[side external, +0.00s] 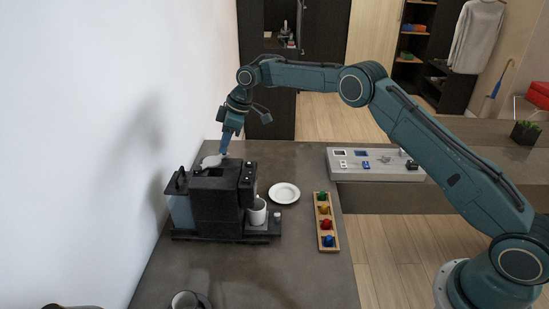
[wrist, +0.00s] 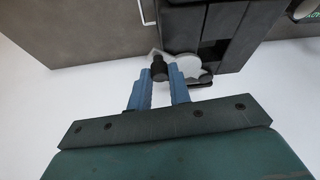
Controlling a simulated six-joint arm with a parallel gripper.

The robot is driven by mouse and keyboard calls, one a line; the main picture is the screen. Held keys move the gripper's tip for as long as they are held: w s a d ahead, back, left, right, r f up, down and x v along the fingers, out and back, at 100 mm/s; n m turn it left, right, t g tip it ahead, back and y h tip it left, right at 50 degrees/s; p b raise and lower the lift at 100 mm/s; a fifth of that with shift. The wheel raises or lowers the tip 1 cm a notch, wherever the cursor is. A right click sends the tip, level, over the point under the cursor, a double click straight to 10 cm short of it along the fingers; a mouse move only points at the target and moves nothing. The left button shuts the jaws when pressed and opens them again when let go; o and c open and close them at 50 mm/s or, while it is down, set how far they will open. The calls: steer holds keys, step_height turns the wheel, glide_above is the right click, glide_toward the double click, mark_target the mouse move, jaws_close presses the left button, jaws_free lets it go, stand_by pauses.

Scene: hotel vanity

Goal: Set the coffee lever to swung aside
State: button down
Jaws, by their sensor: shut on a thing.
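The black coffee machine (side external: 216,205) stands on the counter near the wall; its dark body also shows in the wrist view (wrist: 228,35). The pale grey coffee lever (side external: 211,161) is on top of the machine, and it shows in the wrist view (wrist: 190,65) by the fingers. My gripper (side external: 225,149) reaches down to the lever from above. In the wrist view, the blue fingers (wrist: 160,75) are closed around a dark knob (wrist: 159,66) at the lever's end. The fingers partly hide the lever, so its exact angle is hard to tell.
A white cup (side external: 257,212) stands at the machine's front. A white plate (side external: 284,193) and a wooden tray (side external: 334,244) with several coloured capsules are to the right. A grey panel (side external: 400,173) lies farther right. The white wall (side external: 130,120) is close on the left.

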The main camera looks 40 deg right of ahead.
steer(key=shift+w+n, duration=0.3)
steer(key=shift+w, duration=0.05)
stand_by(0.3)
steer(key=c, duration=1.3)
jaws_free()
steer(key=shift+r, duration=0.1)
steer(key=s+d+r, duration=0.4)
steer(key=s+d, duration=0.4)
steer(key=d, duration=0.3)
steer(key=shift+d+r, duration=0.15)
steer(key=shift+r, duration=0.1)
steer(key=shift+c, duration=0.4)
